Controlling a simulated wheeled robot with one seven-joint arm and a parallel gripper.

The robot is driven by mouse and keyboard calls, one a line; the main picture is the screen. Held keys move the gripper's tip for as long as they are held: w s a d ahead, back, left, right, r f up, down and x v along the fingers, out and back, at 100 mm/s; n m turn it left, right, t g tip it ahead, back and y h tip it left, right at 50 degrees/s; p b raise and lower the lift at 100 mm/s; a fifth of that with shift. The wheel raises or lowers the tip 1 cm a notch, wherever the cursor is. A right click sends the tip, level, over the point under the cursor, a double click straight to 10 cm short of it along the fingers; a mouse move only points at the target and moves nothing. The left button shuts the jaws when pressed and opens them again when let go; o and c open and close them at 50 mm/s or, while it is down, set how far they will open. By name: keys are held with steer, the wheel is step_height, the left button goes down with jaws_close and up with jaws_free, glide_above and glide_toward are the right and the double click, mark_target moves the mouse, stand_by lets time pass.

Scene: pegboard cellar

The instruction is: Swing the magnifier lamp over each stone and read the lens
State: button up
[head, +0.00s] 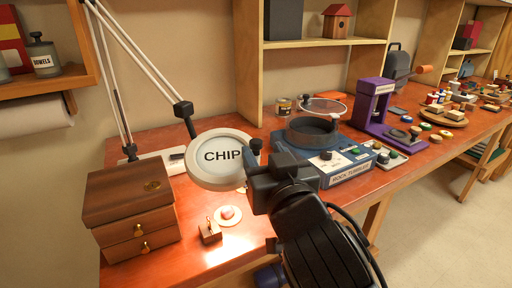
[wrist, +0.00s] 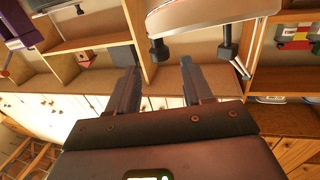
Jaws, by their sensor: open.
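The magnifier lamp's round white head (head: 221,160) hangs tilted over the workbench, and its lens reads "CHIP". White double arms join it at a black joint (head: 183,109). In the wrist view the lamp head (wrist: 205,14) is at the top, with a dark knob (wrist: 158,50) between my open fingertips. My gripper (head: 256,165) is at the lamp head's right edge, by a dark knob. I cannot tell whether the fingers touch it. A pale pink stone (head: 228,213) lies on a small round dish below the lens. Anything directly behind the lens is hidden.
A wooden drawer box (head: 130,208) stands at the left, and a small brown block (head: 209,233) lies near the front edge. A blue rock tumbler (head: 335,165) is close to the right of my gripper. A purple press (head: 372,105) stands beyond it.

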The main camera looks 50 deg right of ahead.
mark_target(258, 144)
steer(key=b+x, duration=0.1)
steer(key=x, duration=0.3)
steer(key=shift+w+d, duration=0.1)
steer(key=shift+w, duration=0.25)
steer(key=shift+w+d, duration=0.3)
steer(key=shift+w, duration=0.15)
steer(key=shift+c, duration=0.3)
jaws_close()
